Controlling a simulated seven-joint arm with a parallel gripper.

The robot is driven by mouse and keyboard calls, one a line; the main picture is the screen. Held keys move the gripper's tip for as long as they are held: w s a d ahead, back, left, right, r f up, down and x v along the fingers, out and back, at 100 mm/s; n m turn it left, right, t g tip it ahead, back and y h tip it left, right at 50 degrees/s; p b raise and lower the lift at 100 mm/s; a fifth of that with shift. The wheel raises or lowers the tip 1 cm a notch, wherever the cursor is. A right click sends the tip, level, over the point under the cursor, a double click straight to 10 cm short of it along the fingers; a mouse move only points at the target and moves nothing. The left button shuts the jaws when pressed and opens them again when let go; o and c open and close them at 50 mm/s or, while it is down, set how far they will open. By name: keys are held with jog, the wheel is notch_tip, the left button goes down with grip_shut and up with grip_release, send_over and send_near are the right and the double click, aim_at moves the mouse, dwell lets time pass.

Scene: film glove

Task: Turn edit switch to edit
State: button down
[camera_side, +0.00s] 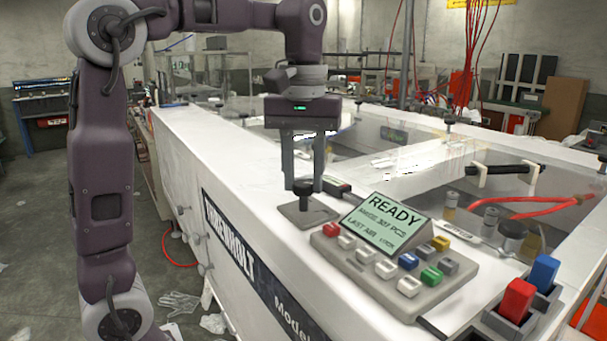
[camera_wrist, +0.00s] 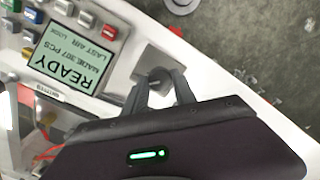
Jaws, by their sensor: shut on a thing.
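The edit switch, a dark knob (camera_side: 303,188) standing up from a square grey plate (camera_side: 293,214), is on the white machine's top, left of the display console. My gripper (camera_side: 303,177) points down over it with its fingers shut on the knob. In the wrist view the knob (camera_wrist: 158,74) shows between the two fingertips (camera_wrist: 162,80), with the grey plate around it. The fingers hide part of the knob. I cannot read any switch marking, so its setting cannot be told.
The console's green screen (camera_side: 383,221) reads READY, with several coloured buttons below it. A red rocker (camera_side: 517,299) and a blue rocker (camera_side: 544,273) stand at the lower right. The machine's front edge lies close to the switch, with floor beyond.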

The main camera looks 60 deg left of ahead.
aim_at(303, 183)
dwell(0.4)
jog(key=c, duration=1)
grip_release()
notch_tip(303, 183, up, 7)
jog(key=shift+r, duration=0.1)
jog(key=s+d+f+m+t, duration=0.2)
jog(key=s+f+m, duration=0.1)
jog(key=s+f, duration=0.2)
jog(key=s+d+f+m+t, duration=0.1)
jog(key=s+f+m, duration=0.2)
jog(key=s+f, duration=0.2)
jog(key=s+d+f+m+t, duration=0.2)
jog(key=s+f+m, duration=0.1)
jog(key=s+f, duration=0.2)
jog(key=shift+s+d+f+t, duration=0.1)
jog(key=shift+s+d+t, duration=0.2)
jog(key=shift+s+d, duration=0.1)
